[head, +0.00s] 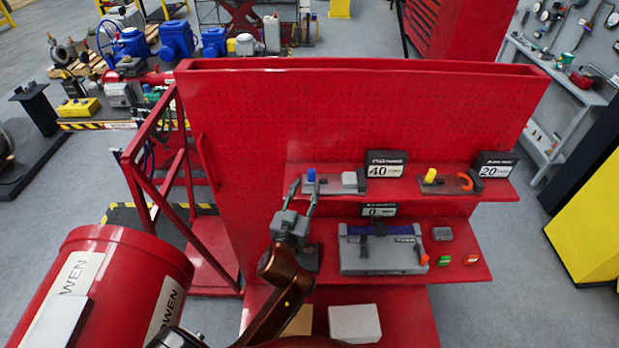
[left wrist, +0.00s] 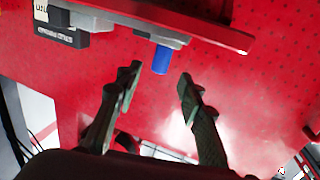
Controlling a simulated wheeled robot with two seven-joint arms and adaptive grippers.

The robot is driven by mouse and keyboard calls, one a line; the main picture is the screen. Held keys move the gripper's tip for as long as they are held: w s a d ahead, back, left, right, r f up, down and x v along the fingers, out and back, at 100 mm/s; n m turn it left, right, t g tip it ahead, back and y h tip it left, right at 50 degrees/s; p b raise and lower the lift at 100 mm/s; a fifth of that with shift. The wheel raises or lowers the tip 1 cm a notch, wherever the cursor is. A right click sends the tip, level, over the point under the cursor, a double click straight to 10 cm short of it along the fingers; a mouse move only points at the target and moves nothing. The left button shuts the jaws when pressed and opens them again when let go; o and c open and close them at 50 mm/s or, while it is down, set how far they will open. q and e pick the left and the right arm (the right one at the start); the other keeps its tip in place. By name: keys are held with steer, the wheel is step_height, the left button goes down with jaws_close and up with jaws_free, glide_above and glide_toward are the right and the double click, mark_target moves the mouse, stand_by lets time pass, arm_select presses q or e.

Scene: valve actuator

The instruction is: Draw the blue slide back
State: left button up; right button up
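A blue knob (head: 311,175), which I take as the blue slide's handle, stands upright at the left end of a grey block fixture (head: 335,184) on the upper red shelf. The knob also shows in the left wrist view (left wrist: 161,60), beyond the fingertips and in line with the gap between them. My left gripper (head: 304,188) is open and empty, its two fingers apart near the knob; it also shows in the left wrist view (left wrist: 160,74). No finger visibly touches the knob. My right gripper is not in view.
A yellow-knobbed fixture (head: 432,176) and an orange hook stand right on the upper shelf (head: 500,190). A grey tray with a dark blue bar (head: 381,229) sits on the lower shelf. Black "40" (head: 385,164) and "20" (head: 494,164) signs stand behind. A red perforated panel (head: 350,115) rises behind.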

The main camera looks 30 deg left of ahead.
arm_select(q)
steer(key=v, duration=0.5)
steer(key=shift+s, duration=0.1)
stand_by(0.3)
